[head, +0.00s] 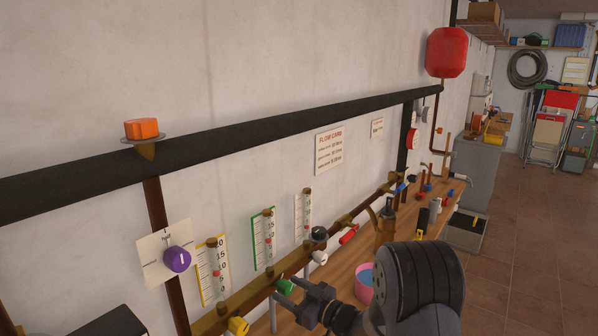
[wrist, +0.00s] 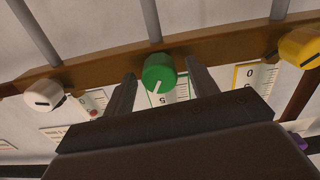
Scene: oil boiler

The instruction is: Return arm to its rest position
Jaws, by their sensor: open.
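My gripper (head: 295,293) is in front of the brass manifold (head: 258,299), at the green knob (head: 284,286). In the wrist view the two fingers of my gripper (wrist: 162,83) are apart. The green knob (wrist: 159,74) shows between them with space on both sides. I cannot tell how deep the fingertips reach beside it. A white knob (wrist: 45,96) is on the left and a yellow knob (wrist: 300,47) on the right in the wrist view. My arm comes in from the lower right of the head view.
The pipe wall carries a purple dial (head: 177,259), flow gauges (head: 264,239) and a red-handled valve (head: 348,234). A wooden bench (head: 400,219) with a pink bucket (head: 364,284) and tools stands beyond my arm. The tiled floor (head: 535,240) on the right is clear.

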